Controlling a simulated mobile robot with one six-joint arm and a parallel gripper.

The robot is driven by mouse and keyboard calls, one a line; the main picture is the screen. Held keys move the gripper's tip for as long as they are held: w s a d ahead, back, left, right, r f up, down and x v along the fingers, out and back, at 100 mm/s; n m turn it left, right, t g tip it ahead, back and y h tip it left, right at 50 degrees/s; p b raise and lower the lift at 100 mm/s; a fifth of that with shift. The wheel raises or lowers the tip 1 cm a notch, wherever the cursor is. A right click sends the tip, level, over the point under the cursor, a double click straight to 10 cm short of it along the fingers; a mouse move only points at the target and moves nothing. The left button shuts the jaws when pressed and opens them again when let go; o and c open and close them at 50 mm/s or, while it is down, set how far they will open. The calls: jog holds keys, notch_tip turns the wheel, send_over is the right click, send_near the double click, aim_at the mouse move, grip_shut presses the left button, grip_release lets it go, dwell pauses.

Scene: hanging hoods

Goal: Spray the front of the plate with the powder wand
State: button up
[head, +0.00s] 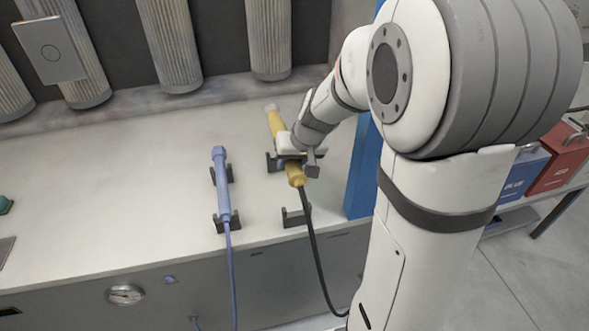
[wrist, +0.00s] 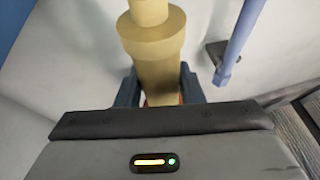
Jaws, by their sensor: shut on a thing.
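My gripper (head: 290,154) is shut around a yellow wand (head: 276,124) above the bench. A black hose (head: 316,250) runs from the wand's near end. That end shows above the front rest (head: 295,216), apart from it in the picture. In the wrist view the yellow wand (wrist: 152,42) stands between the two dark fingers of my gripper (wrist: 160,88).
A blue wand (head: 220,175) with a blue hose lies in its rests left of my gripper. It also shows in the wrist view (wrist: 240,38). Ribbed cylinders (head: 172,55) hang along the back. A blue post (head: 364,170) stands close right. The bench's left part (head: 110,180) is mostly clear.

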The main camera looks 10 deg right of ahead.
jog(key=shift+r+p, duration=1.5)
jog(key=shift+r, duration=1)
